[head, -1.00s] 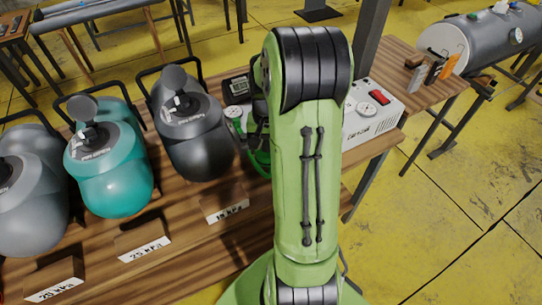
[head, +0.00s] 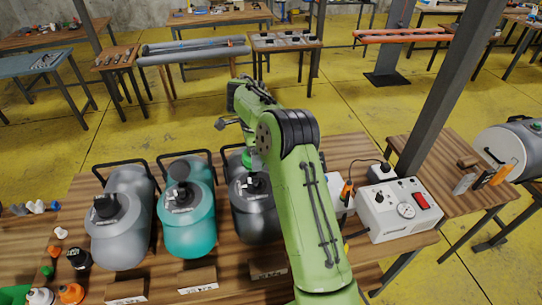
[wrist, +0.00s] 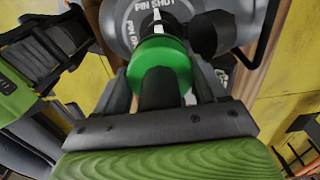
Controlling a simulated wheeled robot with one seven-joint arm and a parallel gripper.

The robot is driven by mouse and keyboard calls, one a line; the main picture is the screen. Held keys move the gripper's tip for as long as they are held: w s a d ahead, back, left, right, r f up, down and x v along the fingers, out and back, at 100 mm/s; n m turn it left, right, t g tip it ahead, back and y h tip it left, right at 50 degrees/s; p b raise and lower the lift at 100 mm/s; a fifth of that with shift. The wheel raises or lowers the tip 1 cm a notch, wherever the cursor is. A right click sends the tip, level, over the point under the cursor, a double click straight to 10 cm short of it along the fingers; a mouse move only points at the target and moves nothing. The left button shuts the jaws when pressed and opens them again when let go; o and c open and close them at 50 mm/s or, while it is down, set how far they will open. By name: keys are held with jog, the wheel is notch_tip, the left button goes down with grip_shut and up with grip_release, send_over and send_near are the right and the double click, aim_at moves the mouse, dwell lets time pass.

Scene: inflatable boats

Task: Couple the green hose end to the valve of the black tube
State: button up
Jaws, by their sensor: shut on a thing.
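The black tube (head: 258,220) is a dark rounded body on the wooden bench, right of a teal one. Its valve (head: 257,184) sits on top; a marked grey disc around a valve (wrist: 121,22) fills the top of the wrist view. My gripper (wrist: 160,80) is shut on the green hose end (wrist: 160,60), a green collar on a black stem. In the head view the green hose end (head: 246,158) is just above and behind the valve. The collar is in line with the valve, but I cannot tell whether they touch. My arm covers part of the black tube's right side.
The teal tube (head: 187,225) and a grey tube (head: 122,230) stand to the left. A white pump box (head: 400,212) with a gauge and red switch is at the right, beside a grey post (head: 445,90). Small caps lie at the bench's left end.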

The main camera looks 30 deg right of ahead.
jog(key=b, duration=0.5)
send_over(256, 179)
jog(key=shift+w+f, duration=0.2)
jog(key=shift+f, duration=2.45)
jog(key=shift+f+b, duration=1)
jog(key=shift+f, duration=0.2)
jog(key=shift+f+b, duration=0.35)
jog(key=shift+f, duration=0.05)
jog(key=shift+f+b, duration=0.75)
jog(key=shift+f, duration=0.1)
jog(key=m+b, duration=0.1)
jog(key=m, duration=0.2)
jog(key=shift+f, duration=0.1)
jog(key=shift+s+m, duration=0.1)
jog(key=shift+m, duration=0.5)
